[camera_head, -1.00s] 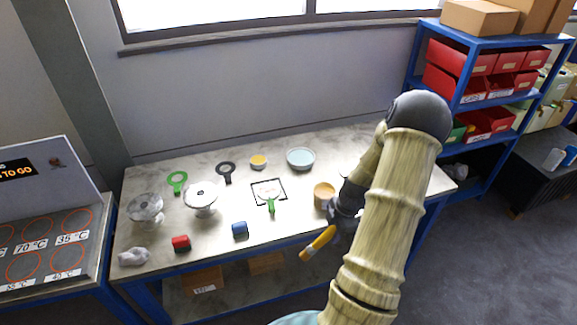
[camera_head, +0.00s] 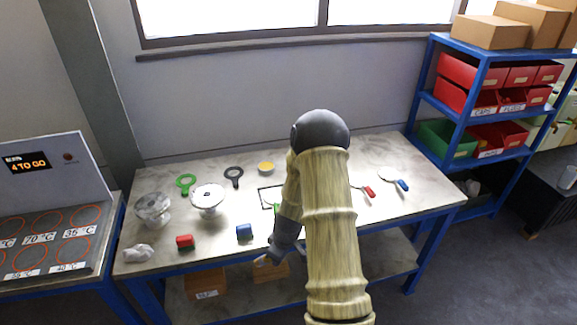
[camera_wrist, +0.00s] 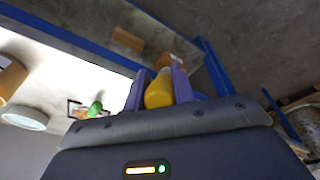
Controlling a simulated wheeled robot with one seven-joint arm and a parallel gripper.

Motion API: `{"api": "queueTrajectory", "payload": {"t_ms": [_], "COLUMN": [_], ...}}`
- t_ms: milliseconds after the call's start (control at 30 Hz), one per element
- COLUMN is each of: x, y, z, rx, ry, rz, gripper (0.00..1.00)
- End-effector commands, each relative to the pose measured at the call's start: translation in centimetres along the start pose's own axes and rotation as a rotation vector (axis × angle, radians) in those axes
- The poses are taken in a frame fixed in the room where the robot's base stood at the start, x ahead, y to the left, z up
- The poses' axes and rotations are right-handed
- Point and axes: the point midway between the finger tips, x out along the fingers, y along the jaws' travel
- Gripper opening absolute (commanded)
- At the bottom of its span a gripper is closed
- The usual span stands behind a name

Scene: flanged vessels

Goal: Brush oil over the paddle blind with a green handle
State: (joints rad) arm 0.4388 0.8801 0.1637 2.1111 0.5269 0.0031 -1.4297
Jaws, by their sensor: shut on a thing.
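My gripper (camera_wrist: 158,88) is shut on the yellow handle of a brush (camera_wrist: 159,92). In the head view my gripper (camera_head: 268,258) is low at the table's front edge, and only a small tip of the brush shows; its bristles cannot be made out. The paddle blind with a green handle (camera_head: 278,208) lies on a black-framed square mat (camera_head: 262,190); my arm hides most of it. Its green handle also shows in the wrist view (camera_wrist: 95,109), apart from the brush. A separate green open ring with a handle (camera_head: 186,184) lies further left.
A tan cup (camera_wrist: 10,78) and pale bowl (camera_wrist: 25,117) show by wrist. Red-handled (camera_head: 367,191) and blue-handled (camera_head: 402,184) pieces lie right.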

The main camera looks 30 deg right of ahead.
Motion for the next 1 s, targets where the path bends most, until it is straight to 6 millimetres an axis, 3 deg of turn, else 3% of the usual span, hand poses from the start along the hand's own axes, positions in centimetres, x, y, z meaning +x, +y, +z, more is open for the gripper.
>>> {"api": "queueTrajectory", "payload": {"t_ms": [33,200,400,1000], "x": [1.4,4.7,6.7,6.7], "y": [-1.4,-5.7,-9.0,-9.5], "z": [-1.1,-3.7,-4.9,-5.1], "rx": [0.053,0.306,0.519,0.548], "ry": [-0.005,-0.022,-0.036,-0.036], "rz": [0.009,0.06,0.111,0.118], "gripper": [0.0,0.0,0.0,0.0]}}
